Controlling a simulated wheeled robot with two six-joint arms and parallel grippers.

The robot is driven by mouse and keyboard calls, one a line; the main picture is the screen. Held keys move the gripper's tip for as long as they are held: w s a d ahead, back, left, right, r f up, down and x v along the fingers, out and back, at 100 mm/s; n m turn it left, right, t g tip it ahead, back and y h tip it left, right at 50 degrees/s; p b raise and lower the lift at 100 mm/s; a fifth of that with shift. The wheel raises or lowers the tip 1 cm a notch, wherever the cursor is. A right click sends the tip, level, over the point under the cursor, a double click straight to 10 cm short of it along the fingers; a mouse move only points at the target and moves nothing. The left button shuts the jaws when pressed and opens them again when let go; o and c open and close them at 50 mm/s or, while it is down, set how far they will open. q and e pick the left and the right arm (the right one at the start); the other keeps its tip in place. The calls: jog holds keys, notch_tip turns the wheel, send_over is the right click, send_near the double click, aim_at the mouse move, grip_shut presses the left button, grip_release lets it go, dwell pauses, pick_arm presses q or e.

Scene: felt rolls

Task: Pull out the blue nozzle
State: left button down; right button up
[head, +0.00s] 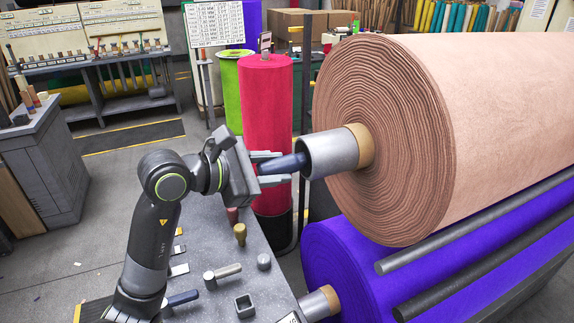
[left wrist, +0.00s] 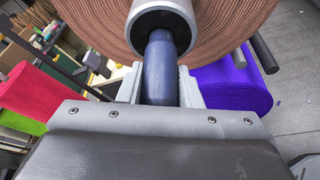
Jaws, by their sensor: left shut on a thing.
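The blue nozzle (head: 283,164) is dark blue and tapered. Its far end meets the mouth of the grey metal core tube (head: 333,153) of the brown felt roll (head: 480,110). My left gripper (head: 272,168) is shut on the nozzle, with one finger on each side of it. In the left wrist view the nozzle (left wrist: 160,70) runs between the fingers up to the tube's rim (left wrist: 163,17). How deep it sits inside the tube is hidden. My right gripper is not in view.
A grey bench (head: 225,225) with several small tools lies below my left arm. A purple roll (head: 350,265) lies under the brown one, with dark bars (head: 480,222) in front. A red roll (head: 267,130) stands upright behind the gripper. Open floor (head: 60,255) is at the left.

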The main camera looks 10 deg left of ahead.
pick_arm(q)
jog(key=shift+s+a+f, duration=0.1)
jog(key=shift+a, duration=0.05)
dwell(0.3)
jog(key=shift+a, duration=0.1)
jog(key=shift+s+a, duration=0.25)
jog(key=shift+s, duration=0.05)
jog(key=shift+s+a, duration=0.2)
jog(key=shift+a, duration=0.2)
jog(key=s+a, duration=0.4)
jog(key=a, duration=0.1)
jog(key=shift+a, duration=0.35)
dwell(0.7)
